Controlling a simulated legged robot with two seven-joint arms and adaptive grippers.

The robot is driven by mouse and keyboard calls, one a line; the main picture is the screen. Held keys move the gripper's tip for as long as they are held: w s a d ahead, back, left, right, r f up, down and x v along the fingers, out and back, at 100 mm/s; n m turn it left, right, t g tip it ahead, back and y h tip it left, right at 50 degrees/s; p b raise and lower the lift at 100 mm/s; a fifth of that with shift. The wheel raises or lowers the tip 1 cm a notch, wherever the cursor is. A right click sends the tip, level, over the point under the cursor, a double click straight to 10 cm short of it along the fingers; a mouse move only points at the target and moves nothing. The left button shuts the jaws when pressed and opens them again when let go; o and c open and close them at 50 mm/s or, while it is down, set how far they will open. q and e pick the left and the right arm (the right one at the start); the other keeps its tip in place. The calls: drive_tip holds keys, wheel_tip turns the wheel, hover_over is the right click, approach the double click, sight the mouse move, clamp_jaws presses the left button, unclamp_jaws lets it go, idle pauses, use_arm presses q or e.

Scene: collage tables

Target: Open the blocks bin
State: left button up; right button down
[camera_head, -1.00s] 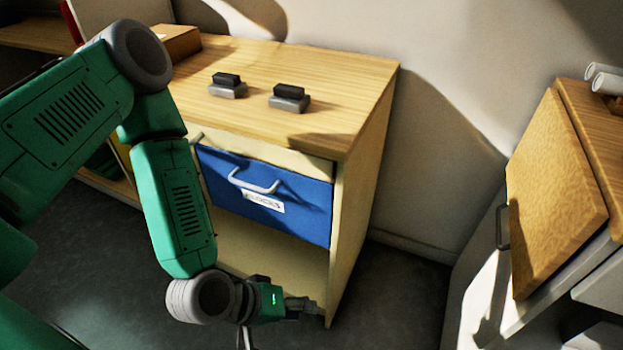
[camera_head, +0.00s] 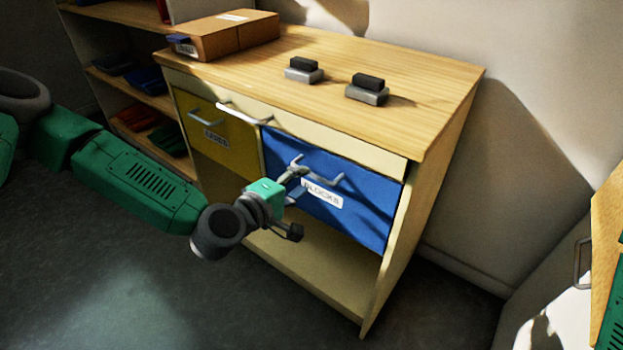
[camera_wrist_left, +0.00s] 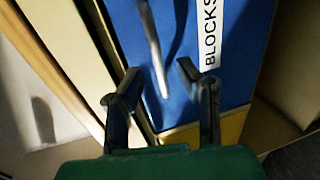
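The blue blocks bin (camera_head: 360,222) sits closed in the right bay of the wooden cabinet, with a white "BLOCKS" label (camera_head: 322,194) and a pale bar handle (camera_head: 325,181) on its front. My left gripper (camera_head: 298,200) is in front of the bin's left part, close to the handle, and partly covers the handle's left end. In the left wrist view my left gripper (camera_wrist_left: 160,70) is open, with the handle (camera_wrist_left: 153,45) showing between its fingers against the blue bin (camera_wrist_left: 185,25). Whether a finger touches the handle cannot be told. My right gripper is not in view.
A yellow bin (camera_head: 225,140) with its own handle is left of the blue one. On the cabinet top (camera_head: 400,60) stand a cardboard box (camera_head: 225,36) and two dark-topped grey blocks (camera_head: 304,70). Another handled cabinet front (camera_head: 560,290) is at the right. The floor in front is clear.

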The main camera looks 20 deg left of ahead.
sight(312, 176)
use_arm(q)
drive_tip(key=x, duration=0.3)
drive_tip(key=shift+w+d+f+b, duration=0.1)
drive_tip(key=shift+w+d+b, duration=0.1)
drive_tip(key=shift+w+b, duration=0.1)
drive_tip(key=shift+w+d, duration=0.2)
drive_tip(key=shift+a, duration=0.1)
clamp_jaws()
